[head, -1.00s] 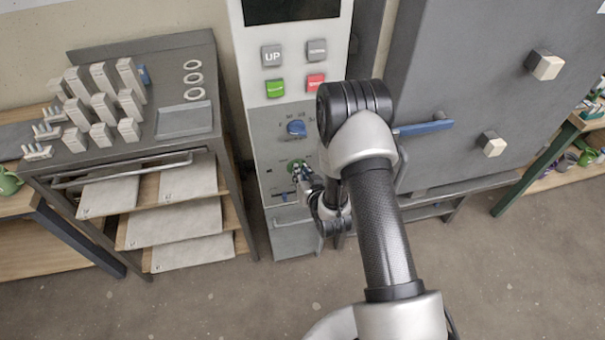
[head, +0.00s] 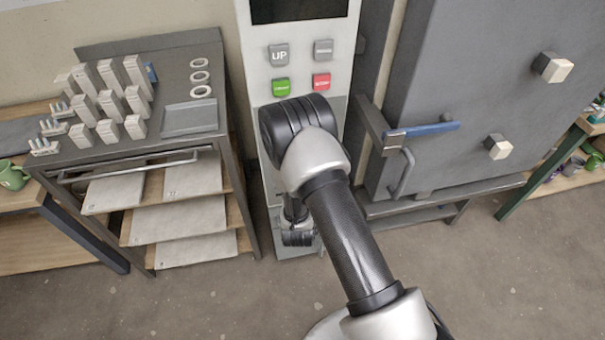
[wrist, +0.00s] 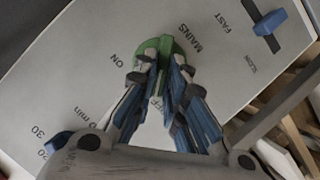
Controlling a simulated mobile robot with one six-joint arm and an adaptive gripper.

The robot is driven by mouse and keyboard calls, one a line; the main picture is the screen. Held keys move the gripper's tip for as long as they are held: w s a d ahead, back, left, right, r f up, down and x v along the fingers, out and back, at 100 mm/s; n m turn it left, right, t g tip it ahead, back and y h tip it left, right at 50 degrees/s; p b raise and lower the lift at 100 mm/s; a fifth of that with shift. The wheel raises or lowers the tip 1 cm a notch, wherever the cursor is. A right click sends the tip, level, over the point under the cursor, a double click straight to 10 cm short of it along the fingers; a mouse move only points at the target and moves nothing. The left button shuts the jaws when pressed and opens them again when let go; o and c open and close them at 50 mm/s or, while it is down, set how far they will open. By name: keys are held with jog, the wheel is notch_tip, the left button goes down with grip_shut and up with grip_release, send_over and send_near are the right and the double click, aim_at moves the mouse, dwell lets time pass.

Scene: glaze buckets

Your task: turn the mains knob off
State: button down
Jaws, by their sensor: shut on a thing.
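The green mains knob (wrist: 167,45) is in the upper middle of the wrist view, on the pale panel (wrist: 75,80), with MAINS and ON printed beside it. My gripper (wrist: 162,70) is shut on the knob's raised grip, one blue-padded finger on each side. Lettering that looks like OFF (wrist: 156,102) shows partly between the fingers, in line with the grip. In the head view my arm hides the knob and the gripper.
A blue slider (wrist: 270,22) marked FAST and SLOW and a blue dial (wrist: 55,143) sit on the same panel. A grey kiln door (head: 480,90) with a blue-handled latch (head: 430,129) stands right; a shelved cart (head: 150,150) stands left.

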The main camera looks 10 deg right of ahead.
jog(key=shift+a+f+n+h, duration=0.1)
jog(key=shift+n+h, duration=0.2)
jog(key=shift+n, duration=0.3)
jog(key=c, duration=1.6)
grip_release()
jog(key=shift+c, duration=0.2)
jog(key=v, duration=1.2)
jog(key=shift+a+f, duration=0.1)
